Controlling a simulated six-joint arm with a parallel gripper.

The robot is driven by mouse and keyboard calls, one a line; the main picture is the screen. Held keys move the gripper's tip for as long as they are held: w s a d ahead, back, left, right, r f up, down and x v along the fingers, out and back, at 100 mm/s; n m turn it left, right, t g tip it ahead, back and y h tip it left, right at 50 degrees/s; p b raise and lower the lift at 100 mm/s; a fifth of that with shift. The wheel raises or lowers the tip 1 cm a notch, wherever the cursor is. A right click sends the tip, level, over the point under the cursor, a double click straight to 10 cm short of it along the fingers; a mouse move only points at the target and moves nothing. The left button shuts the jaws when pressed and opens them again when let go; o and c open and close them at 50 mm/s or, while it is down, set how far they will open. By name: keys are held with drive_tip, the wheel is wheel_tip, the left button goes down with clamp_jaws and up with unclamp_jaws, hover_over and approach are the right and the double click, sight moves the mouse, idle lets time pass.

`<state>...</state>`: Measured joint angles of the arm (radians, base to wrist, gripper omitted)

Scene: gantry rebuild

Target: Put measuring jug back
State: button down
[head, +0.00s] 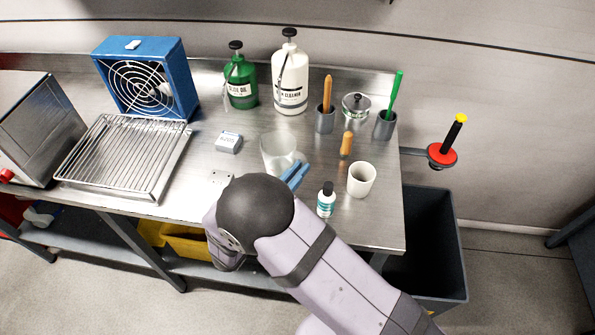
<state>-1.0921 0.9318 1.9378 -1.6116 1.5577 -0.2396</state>
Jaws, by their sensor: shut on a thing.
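The measuring jug (275,150) appears to be the clear, see-through vessel near the middle of the steel bench. It looks upright; no markings can be made out. My gripper (295,173) has blue fingers and reaches in from the front, at the jug's lower right side. The fingers are shut on the jug's near right side. My arm hides part of the bench front. Whether the jug's base touches the bench cannot be told.
A white cup (362,180) and a small bottle (326,200) stand close on the right. An orange-handled tool (346,145) is behind them. Green (241,82) and white (290,80) pump bottles and a wire rack (125,155) stand farther off.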

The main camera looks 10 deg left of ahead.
drive_tip(key=shift+f, duration=0.25)
drive_tip(key=shift+f, duration=0.15)
drive_tip(key=c, duration=1.9)
unclamp_jaws()
drive_tip(key=shift+s, duration=0.1)
drive_tip(key=b+v, duration=0.3)
drive_tip(key=v, duration=0.8)
drive_tip(key=shift+s+a, duration=0.2)
drive_tip(key=shift+s, duration=0.15)
